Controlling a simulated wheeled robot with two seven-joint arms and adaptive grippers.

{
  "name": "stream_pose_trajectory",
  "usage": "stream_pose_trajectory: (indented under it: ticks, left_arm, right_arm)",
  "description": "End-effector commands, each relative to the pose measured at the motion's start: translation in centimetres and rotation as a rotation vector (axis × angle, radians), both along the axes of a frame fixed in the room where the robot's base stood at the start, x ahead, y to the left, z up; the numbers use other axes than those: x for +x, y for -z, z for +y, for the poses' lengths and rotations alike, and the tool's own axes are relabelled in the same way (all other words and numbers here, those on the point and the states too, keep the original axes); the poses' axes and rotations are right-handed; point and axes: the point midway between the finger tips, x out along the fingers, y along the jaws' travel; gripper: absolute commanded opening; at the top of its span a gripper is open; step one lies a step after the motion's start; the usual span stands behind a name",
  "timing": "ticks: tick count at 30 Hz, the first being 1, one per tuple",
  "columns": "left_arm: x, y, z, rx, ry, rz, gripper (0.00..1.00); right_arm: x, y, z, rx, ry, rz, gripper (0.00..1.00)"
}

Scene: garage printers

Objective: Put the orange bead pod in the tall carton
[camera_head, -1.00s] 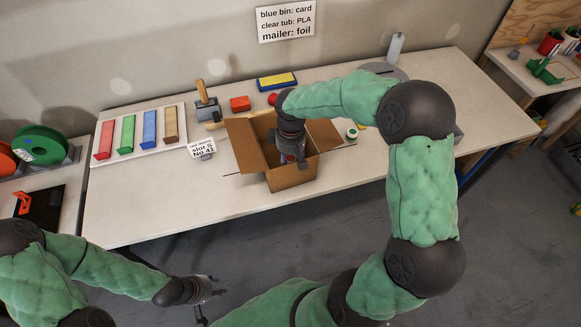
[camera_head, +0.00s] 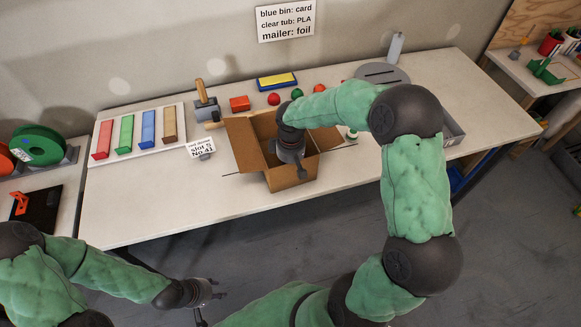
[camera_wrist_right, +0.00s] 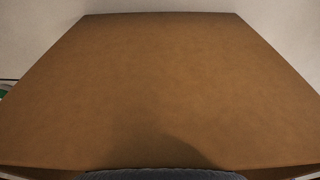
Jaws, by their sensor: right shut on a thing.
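The tall carton (camera_head: 291,181) stands open on the bench with its flaps spread. My right gripper (camera_head: 298,170) points down into its mouth, close to the front wall. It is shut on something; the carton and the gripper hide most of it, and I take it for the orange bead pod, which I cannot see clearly. In the right wrist view brown cardboard (camera_wrist_right: 160,80) fills most of the picture, with a dark rounded edge at the bottom. My left gripper (camera_head: 217,290) is empty and looks open, in front of the bench and low.
Behind the carton lie a red pod (camera_head: 273,98), a green pod (camera_head: 297,93) and a reddish pod (camera_head: 319,88). An orange block (camera_head: 239,103) and a yellow-topped blue box (camera_head: 277,81) lie near the wall. A slot sign (camera_head: 201,148) stands left of the carton. The bench's front left is clear.

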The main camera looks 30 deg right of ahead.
Motion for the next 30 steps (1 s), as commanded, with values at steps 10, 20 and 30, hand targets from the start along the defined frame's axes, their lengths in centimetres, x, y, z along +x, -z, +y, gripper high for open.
stream_pose_trajectory:
  ticks: [10,20,30]
  left_arm:
    - [0.0,0.2,0.0,0.000,0.000,0.000,0.40]
    - [0.0,-0.8,0.0,0.000,0.000,0.000,0.40]
    - [0.0,-2.6,0.0,0.000,0.000,0.000,0.40]
  right_arm:
    - [-0.7,1.2,0.3,0.004,-0.006,0.021,0.49]
    - [-0.8,-0.2,0.4,0.005,-0.006,0.024,0.49]
    - [-0.4,-7.5,0.2,0.002,-0.003,0.011,0.49]
